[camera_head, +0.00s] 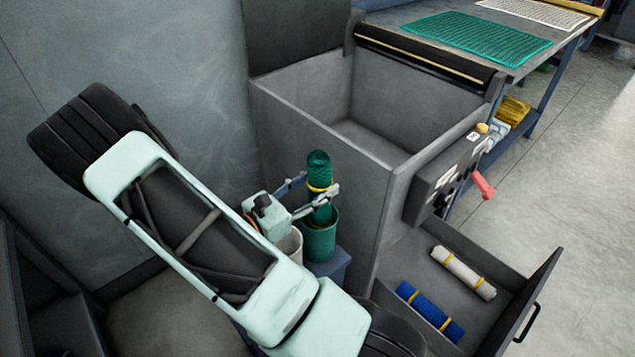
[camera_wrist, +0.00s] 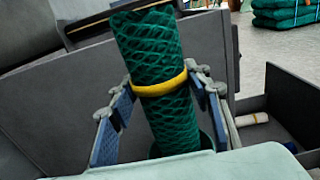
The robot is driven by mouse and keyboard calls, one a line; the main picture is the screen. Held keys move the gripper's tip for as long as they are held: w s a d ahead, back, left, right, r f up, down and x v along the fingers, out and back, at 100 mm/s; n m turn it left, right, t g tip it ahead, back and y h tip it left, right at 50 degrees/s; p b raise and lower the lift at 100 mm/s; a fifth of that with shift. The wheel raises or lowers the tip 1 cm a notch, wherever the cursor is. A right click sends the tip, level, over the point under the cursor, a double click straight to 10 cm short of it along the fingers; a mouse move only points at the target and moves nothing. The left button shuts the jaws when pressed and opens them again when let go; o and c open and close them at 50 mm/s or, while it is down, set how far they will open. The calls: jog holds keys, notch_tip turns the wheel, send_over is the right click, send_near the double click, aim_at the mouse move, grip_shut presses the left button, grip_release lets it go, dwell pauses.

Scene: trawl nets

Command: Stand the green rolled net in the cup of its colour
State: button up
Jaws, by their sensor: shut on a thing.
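The green rolled net (camera_head: 319,168) stands upright with a yellow band around it. My gripper (camera_head: 316,195) is shut on it around the middle, with a finger on each side. In the wrist view the net (camera_wrist: 155,60) rises between the blue finger pads, close to upright with a slight lean. The green cup (camera_head: 320,243) is directly below the gripper, and the net's lower end goes down behind its rim, inside the mouth. The cup's inside is hidden, so I cannot tell whether the net touches its bottom.
A pale cup (camera_head: 291,244) stands just left of the green cup. A large grey bin (camera_head: 325,150) rises close behind. An open drawer (camera_head: 490,318) at lower right holds a blue roll (camera_head: 430,311) and a white roll (camera_head: 463,272). A table with a flat green net (camera_head: 478,36) is beyond.

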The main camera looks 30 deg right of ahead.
jog(key=shift+f, duration=0.2)
jog(key=o, duration=1.7)
jog(key=shift+f, duration=0.1)
jog(key=a, duration=0.4)
jog(key=s+a, duration=0.1)
jog(key=a, duration=0.7)
jog(key=shift+s, duration=0.35)
